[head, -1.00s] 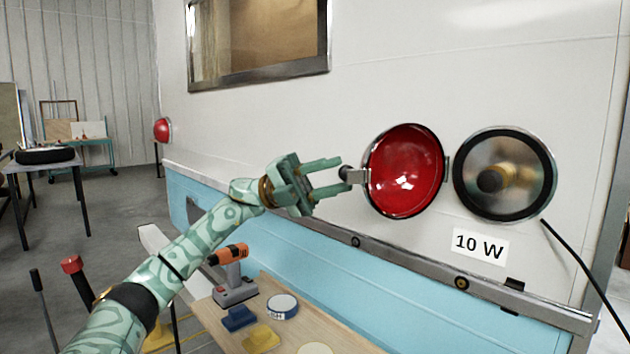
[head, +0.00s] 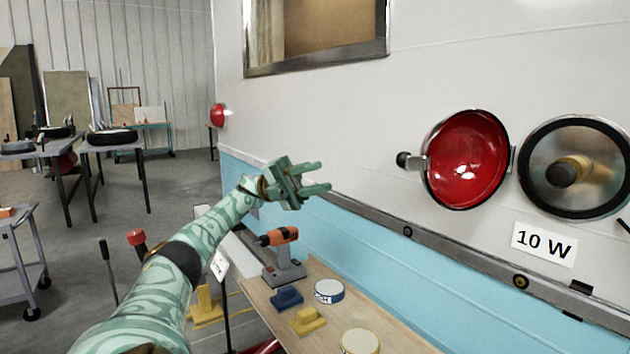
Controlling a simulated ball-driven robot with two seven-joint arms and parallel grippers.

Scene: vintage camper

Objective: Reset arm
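My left gripper (head: 318,178) is open and empty, in front of the camper's side wall. Its two fingers point right, apart from each other, with nothing between them. It is clear of the lamp's small latch (head: 411,161), which lies well to its right. The red lamp cover (head: 467,160) hangs swung open beside the round lamp housing (head: 577,167), where a bulb shows inside. My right gripper is not in view.
Below my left arm is a wooden bench (head: 385,318) with an orange drill (head: 282,256), a blue block (head: 287,298), a yellow block (head: 308,321) and round tins. A "10 W" label (head: 543,243) is on the wall.

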